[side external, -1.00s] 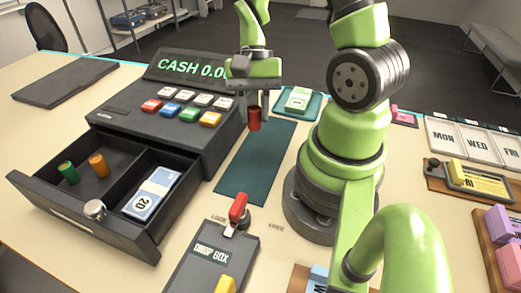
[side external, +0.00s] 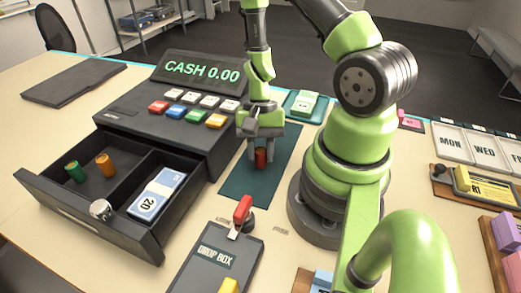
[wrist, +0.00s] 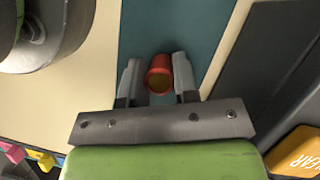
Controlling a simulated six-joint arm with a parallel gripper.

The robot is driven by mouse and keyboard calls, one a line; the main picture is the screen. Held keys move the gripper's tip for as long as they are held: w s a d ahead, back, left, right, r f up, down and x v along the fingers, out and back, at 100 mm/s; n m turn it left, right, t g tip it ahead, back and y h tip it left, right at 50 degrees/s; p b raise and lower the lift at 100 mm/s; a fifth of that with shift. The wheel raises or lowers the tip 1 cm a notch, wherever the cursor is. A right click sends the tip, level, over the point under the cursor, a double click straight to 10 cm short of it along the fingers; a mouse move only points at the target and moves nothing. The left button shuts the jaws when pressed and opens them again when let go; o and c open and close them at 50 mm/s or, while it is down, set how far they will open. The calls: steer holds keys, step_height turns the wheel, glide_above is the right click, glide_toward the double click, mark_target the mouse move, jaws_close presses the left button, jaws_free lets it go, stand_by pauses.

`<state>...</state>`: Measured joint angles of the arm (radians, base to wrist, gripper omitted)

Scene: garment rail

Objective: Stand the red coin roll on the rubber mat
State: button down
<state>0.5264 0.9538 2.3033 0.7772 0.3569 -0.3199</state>
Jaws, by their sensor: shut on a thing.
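The red coin roll (side external: 260,160) is upright between the fingers of my gripper (side external: 262,152) in the side view. My gripper is shut on it from above. The roll's lower end is at or just above the dark teal rubber mat (side external: 244,190); I cannot tell whether it touches.
The cash register (side external: 150,125) stands left of the mat, its open drawer (side external: 120,228) holding a green roll (side external: 75,172), an orange roll (side external: 105,165) and banknotes (side external: 156,193). A drop box (side external: 215,262) with a red-handled key lies in front. A small tray with green notes (side external: 304,103) sits behind.

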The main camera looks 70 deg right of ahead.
steer(key=c, duration=0.9)
jaws_free()
steer(key=shift+f, duration=0.1)
steer(key=v, duration=1.2)
steer(key=shift+s+a+r+n+t+h, duration=0.35)
steer(key=shift+s+a+r+n+t, duration=0.4)
steer(key=shift+a+r+n+t, duration=1.7)
steer(key=shift+s+a+r+n+t+h, duration=0.55)
steer(key=shift+a+r, duration=1.15)
steer(key=shift+r, duration=1.85)
steer(key=shift+s+a+r+n+t+h, duration=0.2)
steer(key=shift+s+a+r+n+t, duration=0.75)
steer(key=shift+a+r+n+t, duration=1.5)
steer(key=shift+d+r+m+g, duration=0.4)
steer(key=shift+r+m+g, duration=0.15)
steer(key=shift+m+g, duration=0.3)
